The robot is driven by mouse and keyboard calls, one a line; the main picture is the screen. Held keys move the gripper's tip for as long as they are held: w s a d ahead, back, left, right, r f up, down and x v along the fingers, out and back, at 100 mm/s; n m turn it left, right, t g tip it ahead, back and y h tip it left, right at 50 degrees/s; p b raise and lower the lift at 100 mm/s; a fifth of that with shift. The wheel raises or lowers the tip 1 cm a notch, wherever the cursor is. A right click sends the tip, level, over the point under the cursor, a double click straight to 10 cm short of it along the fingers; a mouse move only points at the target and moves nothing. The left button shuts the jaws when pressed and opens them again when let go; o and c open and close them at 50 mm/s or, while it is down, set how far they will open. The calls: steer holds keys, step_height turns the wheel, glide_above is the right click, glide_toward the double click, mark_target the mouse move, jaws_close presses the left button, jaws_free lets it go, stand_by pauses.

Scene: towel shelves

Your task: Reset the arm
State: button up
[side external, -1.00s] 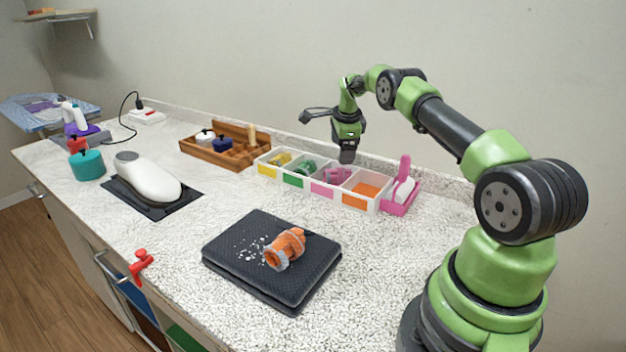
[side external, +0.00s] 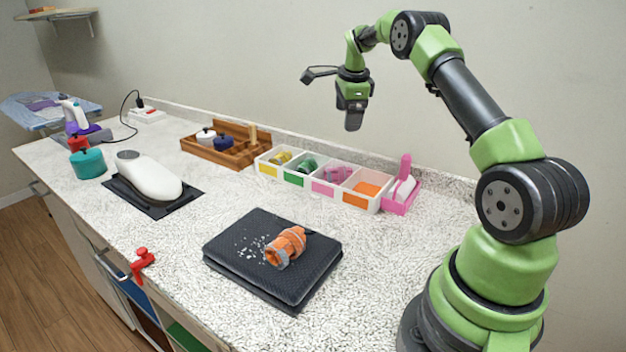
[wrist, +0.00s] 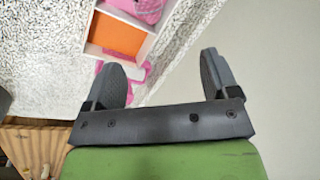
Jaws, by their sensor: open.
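My gripper (side external: 354,118) hangs in the air above the row of bins in the side external view, pointing down. In the wrist view its two dark fingers (wrist: 168,80) stand apart with nothing between them. My green and black arm is raised and bent from its base at the right.
A white bin row (side external: 310,186) with yellow, green, pink and orange labels stands below my gripper. A pink holder (side external: 402,190) is beside it. A folded dark towel (side external: 250,262) bears an orange part (side external: 287,246). A wooden tray (side external: 228,155) and white device (side external: 150,178) stand left.

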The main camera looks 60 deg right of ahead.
steer(key=s+a+r+n+t+y, duration=0.1)
steer(key=s+a+r+n, duration=0.1)
steer(key=a+r+n, duration=0.6)
steer(key=s+a+r+n+t, duration=0.25)
steer(key=a+r, duration=0.35)
steer(key=a, duration=0.5)
steer(key=s+a+f+n+t+y, duration=0.1)
steer(key=s+a+f+n+y, duration=0.1)
steer(key=s+a+n, duration=1)
steer(key=s+a+y, duration=0.1)
steer(key=s+a, duration=0.1)
steer(key=s, duration=0.3)
steer(key=shift+a+n+t, duration=0.2)
steer(key=shift+n+t, duration=0.15)
